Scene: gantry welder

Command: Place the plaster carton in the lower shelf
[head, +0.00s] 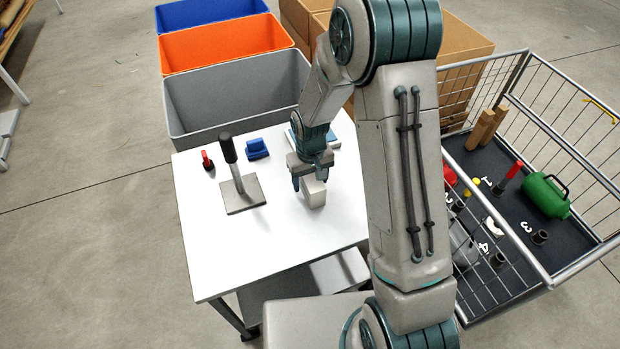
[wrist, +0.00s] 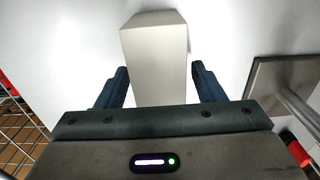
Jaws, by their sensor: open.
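The plaster carton, a plain pale grey box (head: 315,196), stands on the white table (head: 215,270) in the head view. My gripper (head: 309,181) points down over it. In the wrist view the carton (wrist: 155,42) lies between the two dark blue fingers of my open gripper (wrist: 160,72), with a gap visible on each side. The fingers are not closed on it. The lower shelf (head: 342,270) is a grey surface under the table's front edge, partly hidden by the tabletop and my arm.
A black-handled stand on a metal plate (head: 242,197), a red-handled item (head: 207,160) and a blue item (head: 257,150) sit left of the carton. Grey (head: 195,120), orange (head: 190,52) and blue bins stand behind. A wire cart (head: 560,250) with several items is at right.

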